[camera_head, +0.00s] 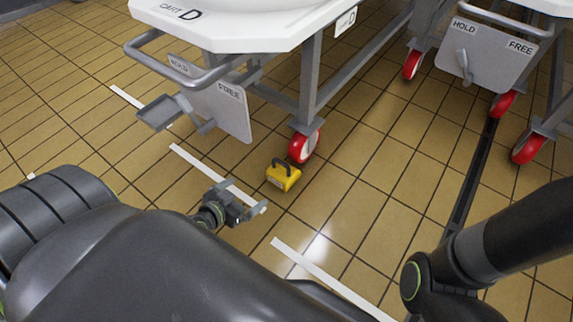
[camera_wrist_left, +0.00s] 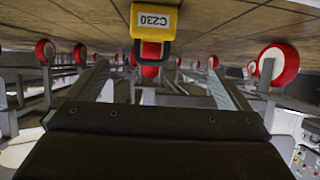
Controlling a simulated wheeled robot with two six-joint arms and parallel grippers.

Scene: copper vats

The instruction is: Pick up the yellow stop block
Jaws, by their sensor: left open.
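The yellow stop block (camera_head: 284,177) sits on the tiled floor beside a red cart wheel in the head view. It has a dark handle arching over its top. In the left wrist view, which looks upside down, the yellow block (camera_wrist_left: 153,20) shows a white label reading C230. My left gripper (camera_head: 243,198) is low over the floor, to the left of and nearer than the block. It is open and empty, and in the wrist view its fingers (camera_wrist_left: 158,68) are spread, with the block ahead between them. My right gripper is out of view.
Cart D (camera_head: 225,30) stands behind the block, with a red wheel (camera_head: 305,146) close to it. A HOLD/FREE plate (camera_head: 222,108) and a grey pedal (camera_head: 160,112) hang left of it. Another cart (camera_head: 495,50) stands at right. The floor right of the block is clear.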

